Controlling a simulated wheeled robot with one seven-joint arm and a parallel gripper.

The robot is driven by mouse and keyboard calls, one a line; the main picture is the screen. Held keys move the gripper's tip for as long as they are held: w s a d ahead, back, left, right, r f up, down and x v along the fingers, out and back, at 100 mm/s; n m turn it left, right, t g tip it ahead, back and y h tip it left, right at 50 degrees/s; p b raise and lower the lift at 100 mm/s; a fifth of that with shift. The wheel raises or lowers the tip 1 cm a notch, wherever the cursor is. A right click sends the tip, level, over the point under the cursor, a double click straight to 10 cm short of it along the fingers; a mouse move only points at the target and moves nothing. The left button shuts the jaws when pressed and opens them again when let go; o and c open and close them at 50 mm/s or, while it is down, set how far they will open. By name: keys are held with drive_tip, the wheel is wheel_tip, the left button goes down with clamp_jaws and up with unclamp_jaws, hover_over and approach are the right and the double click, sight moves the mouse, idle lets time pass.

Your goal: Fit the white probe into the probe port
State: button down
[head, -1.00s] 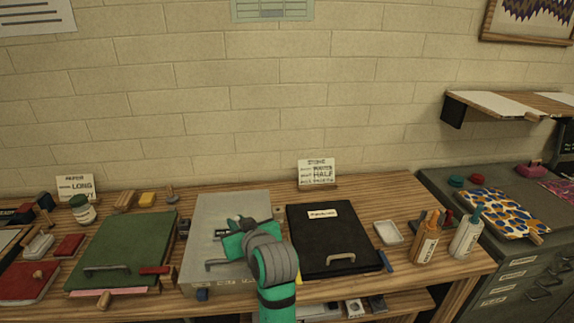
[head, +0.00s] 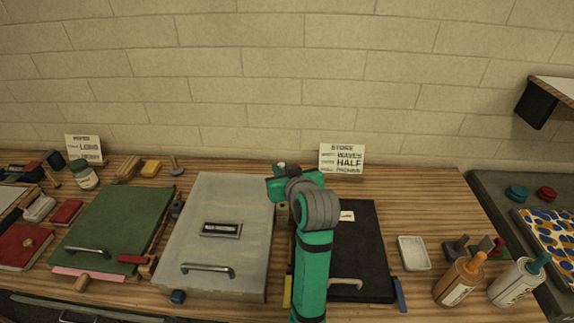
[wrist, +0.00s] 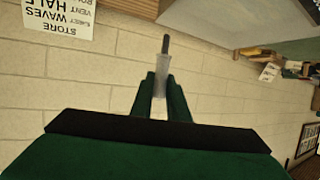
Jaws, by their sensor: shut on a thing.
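My gripper (wrist: 160,98) is shut on the white probe (wrist: 161,77), which shows between the green fingers in the wrist view with a thin dark tip pointing away from me. In the head view my gripper (head: 279,172) is above the gap between the grey-lidded tray (head: 240,190) and the black-lidded tray (head: 365,235). My arm hides part of the black lid, and the probe is not clear there. A small block (head: 282,213) sits at the grey tray's right side; I cannot tell whether it is the probe port.
A green-lidded tray (head: 118,225) lies to the left. A white card (head: 342,158) stands at the back by the brick wall. A white dish (head: 413,252) and two bottles (head: 460,280) stand to the right. The bench behind the black tray is partly clear.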

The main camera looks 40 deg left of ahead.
drive_tip(key=shift+d, duration=0.2)
drive_tip(key=shift+s+a+f, duration=0.1)
drive_tip(key=shift+s+f, duration=0.05)
drive_tip(key=shift+f, duration=2.7)
drive_tip(key=shift+f, duration=2.1)
drive_tip(key=c, duration=1.6)
unclamp_jaws()
drive_tip(key=shift+c, duration=0.2)
